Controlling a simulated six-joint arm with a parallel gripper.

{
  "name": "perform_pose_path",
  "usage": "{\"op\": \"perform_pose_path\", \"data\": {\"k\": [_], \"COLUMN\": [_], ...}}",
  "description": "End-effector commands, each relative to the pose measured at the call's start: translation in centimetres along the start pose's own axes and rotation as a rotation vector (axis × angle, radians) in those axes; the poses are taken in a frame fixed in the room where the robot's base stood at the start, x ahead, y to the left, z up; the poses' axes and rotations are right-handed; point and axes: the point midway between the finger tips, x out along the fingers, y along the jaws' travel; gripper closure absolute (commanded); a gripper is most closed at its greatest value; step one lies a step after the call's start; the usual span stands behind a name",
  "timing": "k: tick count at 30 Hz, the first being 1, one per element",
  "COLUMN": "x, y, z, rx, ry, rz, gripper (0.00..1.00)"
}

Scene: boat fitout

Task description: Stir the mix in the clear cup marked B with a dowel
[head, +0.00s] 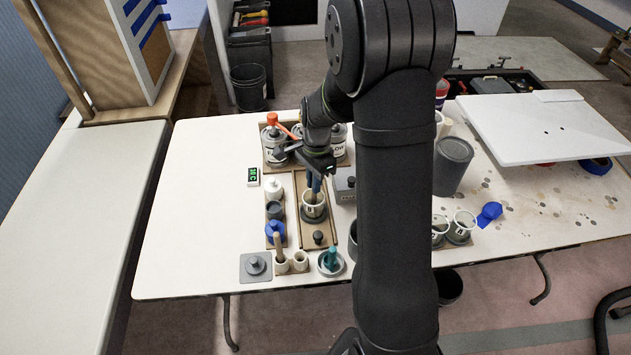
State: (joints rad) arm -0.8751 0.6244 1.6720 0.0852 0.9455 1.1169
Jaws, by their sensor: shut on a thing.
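My gripper (314,183) points down over a pale cup (313,211) that stands on a dark round base in a wooden tray (302,232). It is shut on a thin tan stick, which looks like a dowel; its lower end is at the cup's mouth, and I cannot tell how deep it goes. The cup has a dark mark that is too small to read surely. Two more clear cups stand to the right of my arm, one partly behind it (438,236) and one beside that (463,222); both have marks and sticks or contents I cannot make out.
Labelled cans (274,151) stand behind my gripper, one under an orange-handled tool. A white bottle, a blue-topped container and holders (281,265) with a wooden stick are at the left. A grey bucket (453,165) and white panel (545,125) are at right. The table's left part is clear.

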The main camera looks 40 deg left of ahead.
Motion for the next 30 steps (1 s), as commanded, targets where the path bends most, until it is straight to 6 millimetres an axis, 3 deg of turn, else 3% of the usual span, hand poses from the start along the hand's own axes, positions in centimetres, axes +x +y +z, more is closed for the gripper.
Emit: {"op": "perform_pose_path", "data": {"k": [10,30], "x": [-0.4,-5.7], "y": [-0.1,0.0], "z": [0.0,0.0], "rx": [0.0,0.0], "ry": [0.0,0.001], "rz": [-0.001,-0.002], "gripper": [1.0,1.0]}}
